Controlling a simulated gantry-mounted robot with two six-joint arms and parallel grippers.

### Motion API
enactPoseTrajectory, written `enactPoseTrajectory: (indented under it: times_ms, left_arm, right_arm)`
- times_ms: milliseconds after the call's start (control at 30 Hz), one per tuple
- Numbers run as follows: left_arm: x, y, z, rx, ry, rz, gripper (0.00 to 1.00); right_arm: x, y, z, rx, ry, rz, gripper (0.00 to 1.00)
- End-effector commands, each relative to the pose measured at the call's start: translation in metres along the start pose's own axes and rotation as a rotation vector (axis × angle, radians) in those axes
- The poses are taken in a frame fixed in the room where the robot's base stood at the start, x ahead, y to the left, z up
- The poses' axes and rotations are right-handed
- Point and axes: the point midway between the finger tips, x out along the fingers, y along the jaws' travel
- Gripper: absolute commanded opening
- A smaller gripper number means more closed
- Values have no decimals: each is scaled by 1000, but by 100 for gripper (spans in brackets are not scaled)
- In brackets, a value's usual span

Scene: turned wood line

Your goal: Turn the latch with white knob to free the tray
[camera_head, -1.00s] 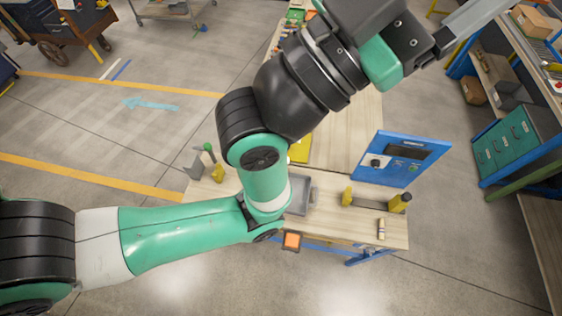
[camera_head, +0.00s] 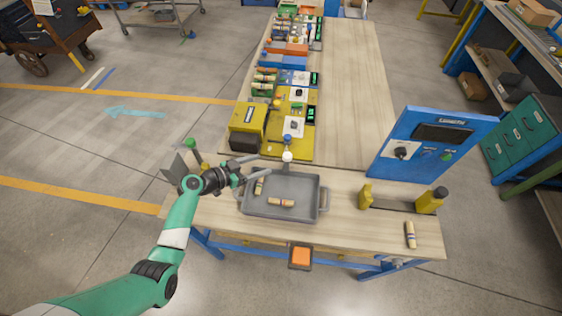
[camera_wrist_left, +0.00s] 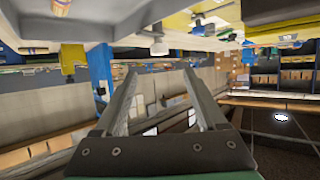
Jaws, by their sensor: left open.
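The grey tray (camera_head: 302,187) sits on the near part of the wooden bench, with two small turned wood pieces (camera_head: 281,203) in it. The white knob (camera_head: 287,157) stands at the tray's far edge; the latch under it is too small to make out. It appears to show in the left wrist view (camera_wrist_left: 159,47), ahead of the fingertips. My left gripper (camera_head: 263,166) is open and empty, over the tray's far left corner, with its fingers pointing right towards the knob and apart from it. My right gripper is out of view.
A yellow box (camera_head: 248,118) and a blue-topped knob (camera_head: 287,139) lie beyond the tray. A green-topped post (camera_head: 190,144) stands left of my gripper. A blue control panel (camera_head: 430,145) and a yellow-ended holder (camera_head: 400,204) are at right. The bench's far right is clear.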

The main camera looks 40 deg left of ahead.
Motion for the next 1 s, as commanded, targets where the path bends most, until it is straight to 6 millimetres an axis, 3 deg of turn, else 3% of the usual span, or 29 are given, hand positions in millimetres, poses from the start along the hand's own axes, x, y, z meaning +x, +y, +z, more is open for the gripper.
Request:
enactPoseTrajectory:
  times_ms: [167,600,767,1000]
  left_arm:
    - [13,1,-2,2,1,4,74]
    - [103,1,0,3,1,4,74]
    - [115,1,-2,4,1,3,74]
    - [116,1,-4,4,1,2,74]
  right_arm:
    - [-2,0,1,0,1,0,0]
    - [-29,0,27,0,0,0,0]
    - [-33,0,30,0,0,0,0]
    - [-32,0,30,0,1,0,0]
